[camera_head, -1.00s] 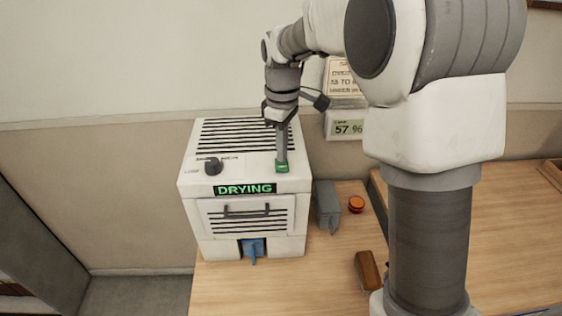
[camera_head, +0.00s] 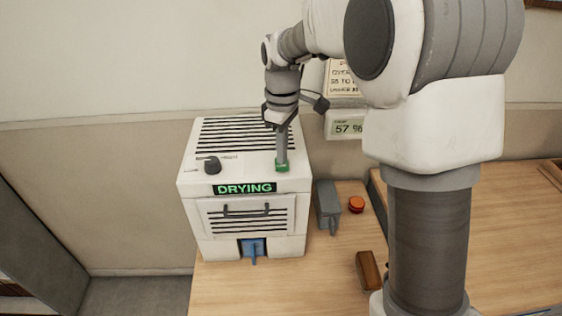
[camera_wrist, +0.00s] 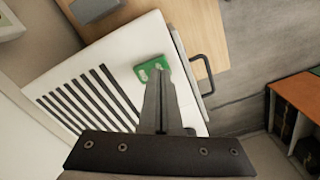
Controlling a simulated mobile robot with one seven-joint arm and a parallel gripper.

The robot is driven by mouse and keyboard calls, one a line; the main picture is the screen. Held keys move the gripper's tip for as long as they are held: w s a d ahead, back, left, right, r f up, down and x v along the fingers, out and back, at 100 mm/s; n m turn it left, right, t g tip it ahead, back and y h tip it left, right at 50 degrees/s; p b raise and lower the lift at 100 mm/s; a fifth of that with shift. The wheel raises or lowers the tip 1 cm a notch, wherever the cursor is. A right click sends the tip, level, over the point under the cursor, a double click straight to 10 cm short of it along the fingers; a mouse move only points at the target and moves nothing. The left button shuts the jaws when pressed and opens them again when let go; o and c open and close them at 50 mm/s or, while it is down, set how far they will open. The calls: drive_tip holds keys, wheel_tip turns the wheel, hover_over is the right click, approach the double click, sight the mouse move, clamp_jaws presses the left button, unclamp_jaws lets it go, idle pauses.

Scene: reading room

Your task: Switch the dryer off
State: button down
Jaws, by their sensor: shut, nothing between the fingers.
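The dryer (camera_head: 190,182) is a white box with black vent slots on top, at the left end of the wooden table. Its front display (camera_head: 244,188) reads DRYING in green. A dark knob (camera_head: 212,166) stands on the top at the left. A green rocker switch (camera_head: 282,168) is at the top's front right; in the wrist view the green switch (camera_wrist: 151,66) lies just beyond my fingertips. My gripper (camera_head: 282,160) is shut and empty, pointing down at the switch. Its tips overlap the switch in both views; I cannot tell whether they touch it.
A blue tab (camera_head: 253,248) sits in the dryer's lower front opening. To the dryer's right are a grey object (camera_head: 327,205), an orange-red round button (camera_head: 356,204) and a brown block (camera_head: 367,271). A wall display (camera_head: 347,128) reads 57 %.

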drive_tip(key=shift+f+b, duration=0.55)
drive_tip(key=shift+f, duration=0.35)
idle(0.3)
wheel_tip(320, 180, up, 7)
drive_tip(key=p, duration=0.5)
drive_tip(key=shift+p, duration=0.4)
